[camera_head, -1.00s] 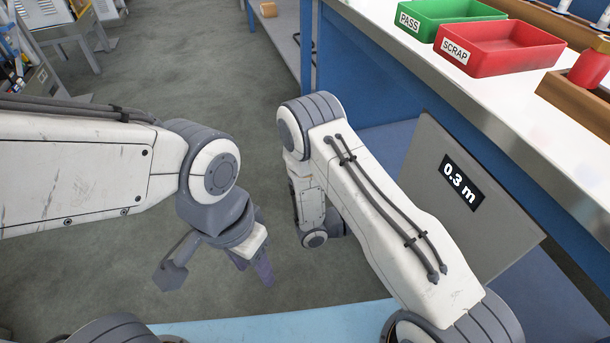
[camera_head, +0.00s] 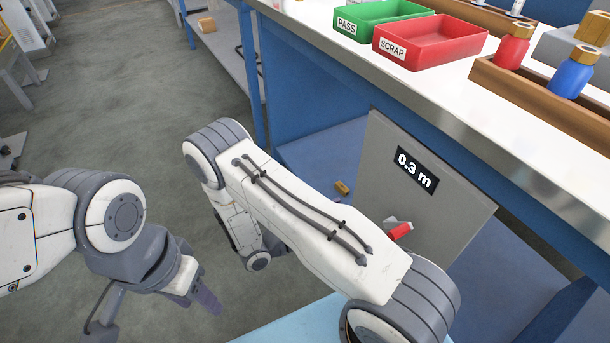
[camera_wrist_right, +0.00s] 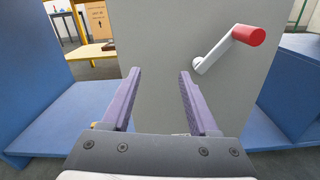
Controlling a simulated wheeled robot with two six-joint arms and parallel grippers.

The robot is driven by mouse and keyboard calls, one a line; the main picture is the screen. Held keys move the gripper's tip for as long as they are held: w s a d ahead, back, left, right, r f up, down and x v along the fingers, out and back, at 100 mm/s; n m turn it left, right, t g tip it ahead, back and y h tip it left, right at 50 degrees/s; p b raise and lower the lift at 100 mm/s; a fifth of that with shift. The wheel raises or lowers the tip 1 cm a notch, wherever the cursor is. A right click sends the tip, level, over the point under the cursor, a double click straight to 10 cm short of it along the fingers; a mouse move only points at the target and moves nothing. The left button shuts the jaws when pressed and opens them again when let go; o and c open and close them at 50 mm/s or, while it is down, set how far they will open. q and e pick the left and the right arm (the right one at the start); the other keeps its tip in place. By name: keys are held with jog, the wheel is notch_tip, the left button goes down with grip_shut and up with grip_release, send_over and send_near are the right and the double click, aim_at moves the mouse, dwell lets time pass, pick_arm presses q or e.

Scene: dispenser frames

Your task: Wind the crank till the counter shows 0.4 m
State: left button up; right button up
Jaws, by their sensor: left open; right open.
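The counter (camera_head: 415,171) on the grey panel (camera_head: 440,215) reads 0.3 m in the head view. The crank's red handle (camera_head: 400,231) shows just past my right arm. In the right wrist view the crank (camera_wrist_right: 228,45) has a light arm with a red knob, pointing up and right on the panel. My right gripper (camera_wrist_right: 160,98) is open and empty, with the crank beyond and to the right of its fingers. In the head view my right gripper is hidden behind its arm. My left gripper (camera_head: 160,311) is open and empty over the floor at lower left.
A blue bench with a white top stands at the right, holding a green PASS tray (camera_head: 372,22), a red SCRAP tray (camera_head: 430,42) and a wooden rack (camera_head: 530,95) with red and blue bottles. The blue lower shelf surrounds the panel.

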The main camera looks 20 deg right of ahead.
jog(key=s+a+r+m+g+y+p, duration=0.1)
jog(key=a+r+p, duration=0.3)
jog(key=r, duration=0.4)
jog(key=s+a+r+m+g+y+p, duration=0.2)
jog(key=r+p, duration=0.4)
jog(key=r, duration=0.3)
jog(key=s+a+r+m+g+y+p, duration=0.1)
jog(key=s+a+r+m+y+p, duration=0.3)
jog(key=r, duration=0.4)
jog(key=shift+s+a+r+y+p, duration=0.4)
jog(key=shift+a+y+p, duration=0.2)
jog(key=shift+a, duration=0.6)
jog(key=s+a+r+m+t+y, duration=0.3)
jog(key=s+a+r+y, duration=0.5)
jog(key=a+y, duration=0.35)
notch_tip(320, 180, up, 16)
jog(key=p, duration=1.5)
jog(key=shift+f+h+p, duration=0.15)
jog(key=shift+h+p, duration=0.2)
jog(key=shift+p, duration=0.05)
jog(key=shift+w, duration=0.1)
jog(key=shift+c, duration=0.3)
